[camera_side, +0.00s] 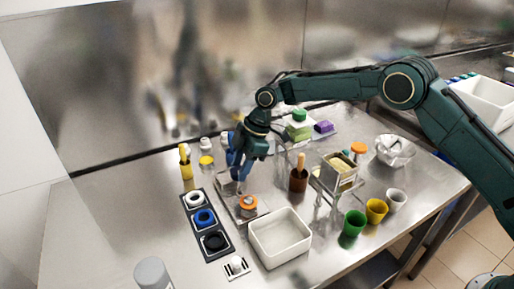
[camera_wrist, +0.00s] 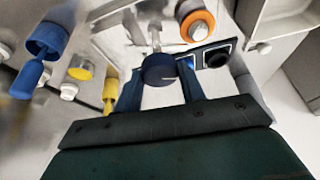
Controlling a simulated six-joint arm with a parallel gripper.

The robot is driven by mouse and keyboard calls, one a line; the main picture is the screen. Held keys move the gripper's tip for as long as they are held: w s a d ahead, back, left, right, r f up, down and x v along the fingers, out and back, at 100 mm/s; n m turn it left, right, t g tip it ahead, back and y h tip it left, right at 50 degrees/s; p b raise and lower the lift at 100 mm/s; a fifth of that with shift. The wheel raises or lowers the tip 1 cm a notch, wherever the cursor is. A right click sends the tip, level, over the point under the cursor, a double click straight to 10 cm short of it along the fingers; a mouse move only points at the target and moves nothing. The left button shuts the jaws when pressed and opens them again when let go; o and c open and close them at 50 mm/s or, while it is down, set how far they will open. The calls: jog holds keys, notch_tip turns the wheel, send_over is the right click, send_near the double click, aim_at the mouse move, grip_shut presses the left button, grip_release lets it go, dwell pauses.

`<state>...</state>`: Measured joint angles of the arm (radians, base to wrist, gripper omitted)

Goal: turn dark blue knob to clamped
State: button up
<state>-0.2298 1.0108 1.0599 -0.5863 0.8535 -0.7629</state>
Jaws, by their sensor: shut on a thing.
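The dark blue knob (camera_wrist: 159,70) shows in the wrist view between my two blue fingers, with a small light mark on its face. My gripper (camera_wrist: 160,84) is shut on the knob from both sides. In the side view my gripper (camera_side: 236,177) points down at the back end of a metal plate. There it hides the knob from sight. The clamped marking cannot be read in either view.
An orange ring part (camera_side: 248,203) stands in front of my gripper. A dark panel (camera_side: 211,229) with white, blue and black rings lies at left. A white bin (camera_side: 280,240) stands at front, a brown pot (camera_side: 298,180) at right. A yellow holder (camera_side: 186,168) stands back left.

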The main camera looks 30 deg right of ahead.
jog(key=shift+w+a+n+g, duration=0.15)
jog(key=shift+n+g, duration=0.45)
jog(key=shift+n, duration=0.9)
jog(key=shift+r+n, duration=0.1)
jog(key=shift+n, duration=0.5)
jog(key=o, duration=1)
jog(key=shift+c, duration=0.2)
jog(key=shift+m, duration=1.2)
